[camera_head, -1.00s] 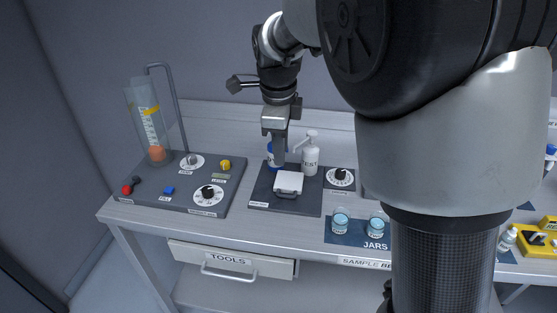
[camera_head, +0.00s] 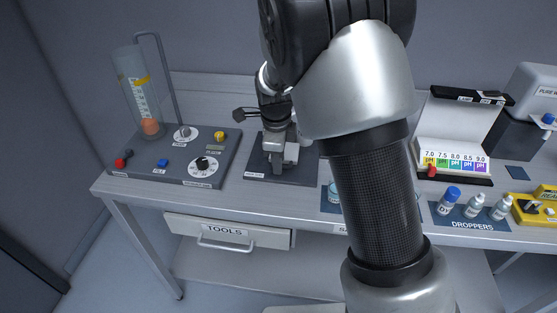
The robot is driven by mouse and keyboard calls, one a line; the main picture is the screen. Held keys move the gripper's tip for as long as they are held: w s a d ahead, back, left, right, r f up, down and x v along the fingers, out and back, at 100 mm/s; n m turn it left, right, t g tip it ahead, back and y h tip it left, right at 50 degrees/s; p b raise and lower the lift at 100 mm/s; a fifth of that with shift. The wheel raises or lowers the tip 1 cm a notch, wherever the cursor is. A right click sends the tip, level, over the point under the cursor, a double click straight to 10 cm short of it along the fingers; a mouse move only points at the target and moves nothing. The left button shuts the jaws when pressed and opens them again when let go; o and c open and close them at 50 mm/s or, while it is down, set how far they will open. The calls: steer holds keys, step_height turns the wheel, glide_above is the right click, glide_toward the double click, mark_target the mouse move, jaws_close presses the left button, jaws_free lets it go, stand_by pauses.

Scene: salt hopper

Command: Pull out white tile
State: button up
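The white tile (camera_head: 291,155) lies on a dark board (camera_head: 255,171) at the middle of the bench. Only a part of it shows, because my gripper covers the rest. My gripper (camera_head: 284,167) points down over the tile's front part, where the tile's handle is hidden. I cannot tell whether the fingers touch the handle, or whether they are open or shut.
A grey control panel (camera_head: 224,158) with knobs and a clear cylinder (camera_head: 128,90) stands to the left. A tools drawer (camera_head: 228,232) is below. My arm hides the bench's middle right. Dropper bottles (camera_head: 449,201) and a pH chart (camera_head: 455,160) stand further right.

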jaws_close()
stand_by(1.5)
